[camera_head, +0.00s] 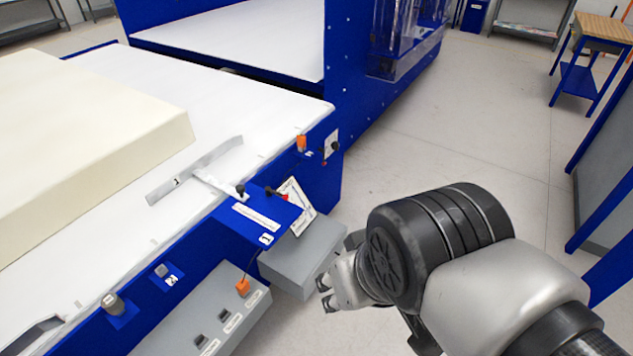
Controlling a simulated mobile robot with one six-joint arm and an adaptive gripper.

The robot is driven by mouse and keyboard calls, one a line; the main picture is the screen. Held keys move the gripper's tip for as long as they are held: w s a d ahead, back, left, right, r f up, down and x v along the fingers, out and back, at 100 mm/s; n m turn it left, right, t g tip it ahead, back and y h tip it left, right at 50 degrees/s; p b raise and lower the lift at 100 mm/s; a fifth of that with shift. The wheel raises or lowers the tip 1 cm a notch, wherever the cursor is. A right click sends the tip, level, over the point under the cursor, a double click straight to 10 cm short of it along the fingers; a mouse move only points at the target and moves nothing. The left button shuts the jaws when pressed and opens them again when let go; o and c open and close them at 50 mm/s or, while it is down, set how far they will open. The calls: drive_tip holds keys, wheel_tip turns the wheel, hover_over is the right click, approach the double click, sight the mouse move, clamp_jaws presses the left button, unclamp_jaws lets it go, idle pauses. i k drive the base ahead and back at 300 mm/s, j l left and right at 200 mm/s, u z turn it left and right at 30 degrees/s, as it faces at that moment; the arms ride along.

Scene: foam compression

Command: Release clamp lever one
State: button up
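The clamp marked "1" has a flat grey bar (195,171) over the white bed, along the near right edge of the foam block (90,130). A pale lever arm (215,184) runs from the bar toward the blue bed edge and has a black knob (240,190) near its end. My gripper (325,293) is at lower centre, to the right of and below the clamp, beside a grey box. Its two small fingers stand apart with nothing between them, and it touches neither lever nor bar.
A grey box (305,258) with a tilted white panel (298,205) above it juts out between clamp and gripper. A grey control box (210,315) hangs on the blue bed side. An orange knob (301,142) is at the bed corner. Open floor (430,130) lies right.

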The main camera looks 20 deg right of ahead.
sight(269, 192)
drive_tip(key=i+j, duration=0.75)
drive_tip(key=i, duration=0.2)
